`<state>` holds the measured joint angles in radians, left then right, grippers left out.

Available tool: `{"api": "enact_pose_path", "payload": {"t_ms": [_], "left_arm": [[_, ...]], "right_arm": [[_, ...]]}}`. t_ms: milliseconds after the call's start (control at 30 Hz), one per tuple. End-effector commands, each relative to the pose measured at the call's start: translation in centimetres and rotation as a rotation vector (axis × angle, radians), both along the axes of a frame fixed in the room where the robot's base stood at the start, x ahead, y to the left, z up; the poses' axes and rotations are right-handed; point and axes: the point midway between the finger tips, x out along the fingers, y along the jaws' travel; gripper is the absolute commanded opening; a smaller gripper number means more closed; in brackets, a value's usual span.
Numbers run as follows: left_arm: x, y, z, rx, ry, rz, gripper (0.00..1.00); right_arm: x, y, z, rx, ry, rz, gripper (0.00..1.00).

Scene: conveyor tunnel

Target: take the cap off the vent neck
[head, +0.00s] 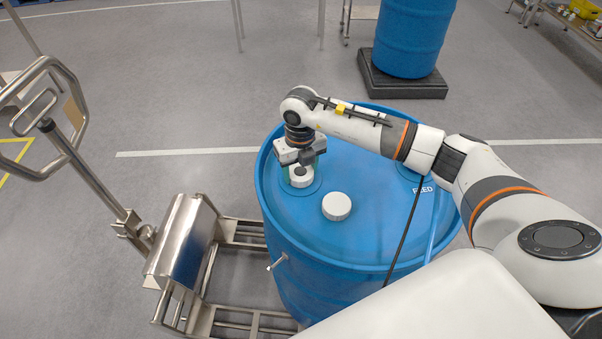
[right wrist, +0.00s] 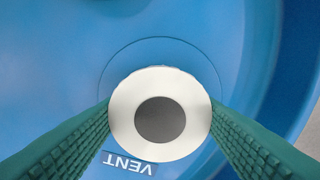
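On the blue drum (head: 350,245), a round white cap (head: 301,181) with a dark grey centre stands at the vent position, left on the lid. In the right wrist view this cap (right wrist: 124,118) sits above a "VENT" label. My right gripper (head: 301,168) points down over it, and its green ribbed fingers (right wrist: 160,112) meet the cap's rim on both sides. The vent neck under the cap is hidden. I cannot tell whether the cap is lifted at all. My left gripper is not in view.
A plain white round cap (head: 337,206) lies on the lid nearby. A "FEED" label (head: 422,189) is at the lid's right, partly behind my right arm. A steel trolley (head: 180,240) stands against the drum's left. Another blue drum (head: 412,35) on a dark pallet (head: 400,85) stands behind.

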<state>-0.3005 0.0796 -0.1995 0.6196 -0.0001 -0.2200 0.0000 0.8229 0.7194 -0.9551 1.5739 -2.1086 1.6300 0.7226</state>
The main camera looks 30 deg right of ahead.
Motion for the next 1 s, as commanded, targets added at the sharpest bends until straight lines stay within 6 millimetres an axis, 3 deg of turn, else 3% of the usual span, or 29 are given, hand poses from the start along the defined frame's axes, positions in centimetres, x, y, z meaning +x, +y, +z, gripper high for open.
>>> {"api": "enact_pose_path", "payload": {"t_ms": [233, 700, 1000], "left_arm": [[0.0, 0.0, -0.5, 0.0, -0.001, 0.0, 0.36], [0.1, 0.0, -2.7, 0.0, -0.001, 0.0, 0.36], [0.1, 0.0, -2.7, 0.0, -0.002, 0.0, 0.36]], "right_arm": [[0.0, 0.0, -0.2, -0.001, -0.001, 0.046, 0.31], [0.0, 0.0, -0.1, -0.001, 0.0, 0.415, 0.31], [0.0, 0.0, 0.0, 0.0, 0.001, 0.453, 0.31]]}}
